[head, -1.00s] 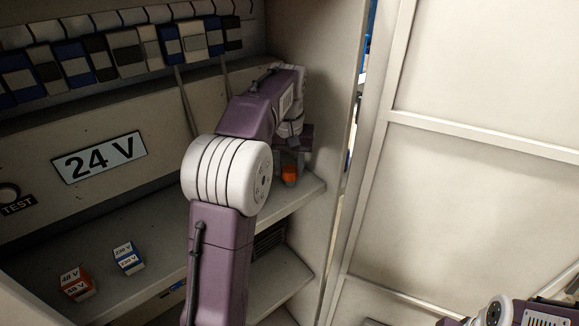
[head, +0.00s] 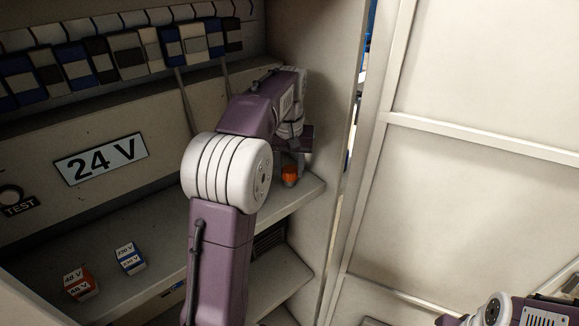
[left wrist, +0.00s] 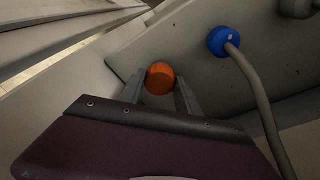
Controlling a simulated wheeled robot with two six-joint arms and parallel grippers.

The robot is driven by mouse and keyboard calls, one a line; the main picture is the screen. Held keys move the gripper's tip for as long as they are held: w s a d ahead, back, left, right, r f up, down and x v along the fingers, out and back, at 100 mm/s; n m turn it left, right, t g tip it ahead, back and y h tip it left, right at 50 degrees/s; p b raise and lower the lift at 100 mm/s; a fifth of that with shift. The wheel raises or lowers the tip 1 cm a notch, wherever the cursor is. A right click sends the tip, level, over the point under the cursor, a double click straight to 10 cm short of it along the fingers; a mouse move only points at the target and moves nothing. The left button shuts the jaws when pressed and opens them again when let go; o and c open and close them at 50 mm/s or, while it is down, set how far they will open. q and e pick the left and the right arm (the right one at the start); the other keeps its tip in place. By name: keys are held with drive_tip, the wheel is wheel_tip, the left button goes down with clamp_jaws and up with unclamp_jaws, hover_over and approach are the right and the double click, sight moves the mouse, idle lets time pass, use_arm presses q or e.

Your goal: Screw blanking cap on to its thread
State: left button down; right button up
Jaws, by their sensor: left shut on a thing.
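The orange blanking cap (head: 289,177) is near the right end of the shelf in the head view. It also shows in the left wrist view (left wrist: 160,78) as a round orange disc. My left gripper (left wrist: 161,88) is shut on the cap, with one grey finger on each side. In the head view my left arm and wrist hide most of the gripper. I cannot make out the thread, or whether the cap touches it. My right gripper is not in view; only part of my right arm shows at the lower right.
A blue connector (left wrist: 222,41) with a grey hose (left wrist: 262,105) is close to the right of the cap in the wrist view. The cabinet side wall (head: 335,110) stands close by. Two small voltage boxes, red (head: 80,285) and blue (head: 129,258), sit on the shelf at left.

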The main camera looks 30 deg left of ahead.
use_arm(q)
drive_tip(key=shift+f+b, duration=0.75)
drive_tip(key=shift+f, duration=0.25)
idle(0.3)
